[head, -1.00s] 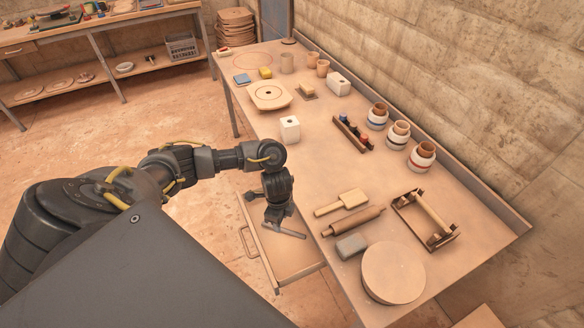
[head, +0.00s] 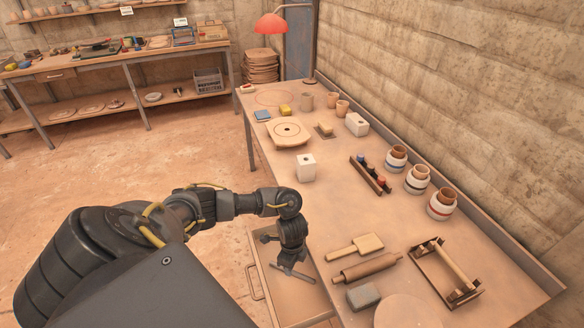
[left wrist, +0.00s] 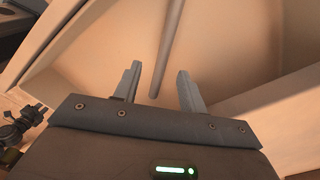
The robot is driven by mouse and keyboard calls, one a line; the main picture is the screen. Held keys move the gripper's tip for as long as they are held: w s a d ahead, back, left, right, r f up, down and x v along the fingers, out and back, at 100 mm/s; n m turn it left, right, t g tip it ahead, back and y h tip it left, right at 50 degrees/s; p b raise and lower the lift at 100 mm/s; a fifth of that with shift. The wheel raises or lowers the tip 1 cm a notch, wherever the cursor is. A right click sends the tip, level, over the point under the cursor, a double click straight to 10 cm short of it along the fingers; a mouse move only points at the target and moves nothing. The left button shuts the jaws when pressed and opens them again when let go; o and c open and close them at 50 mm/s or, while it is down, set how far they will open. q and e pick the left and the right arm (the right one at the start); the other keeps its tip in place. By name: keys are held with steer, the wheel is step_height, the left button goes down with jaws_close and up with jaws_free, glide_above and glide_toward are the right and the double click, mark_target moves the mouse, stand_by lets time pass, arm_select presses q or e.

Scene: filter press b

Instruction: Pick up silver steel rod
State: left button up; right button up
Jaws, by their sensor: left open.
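The silver steel rod (left wrist: 169,45) is a thin grey bar over the open drawer's pale floor in the left wrist view. In the head view a thin grey bar (head: 298,275) shows just below my left gripper (head: 290,262); I cannot tell rod from finger there for sure. In the left wrist view my left gripper (left wrist: 159,75) is open, its two fingers on either side of the rod's near end in the picture. The gap in depth between fingers and rod is unclear. My right gripper is not in view.
The open drawer (head: 298,307) juts from the workbench (head: 335,215), its walls close around my gripper. On the bench near it are a wooden paddle (head: 354,247), a rolling pin (head: 367,267), a grey block (head: 363,296) and a wooden frame (head: 445,272). Floor to the left is clear.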

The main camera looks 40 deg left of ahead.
arm_select(q)
step_height(320, 180, down, 5)
steer(key=shift+w+a+r, duration=0.1)
steer(key=shift+w+a, duration=0.05)
jaws_close()
stand_by(0.4)
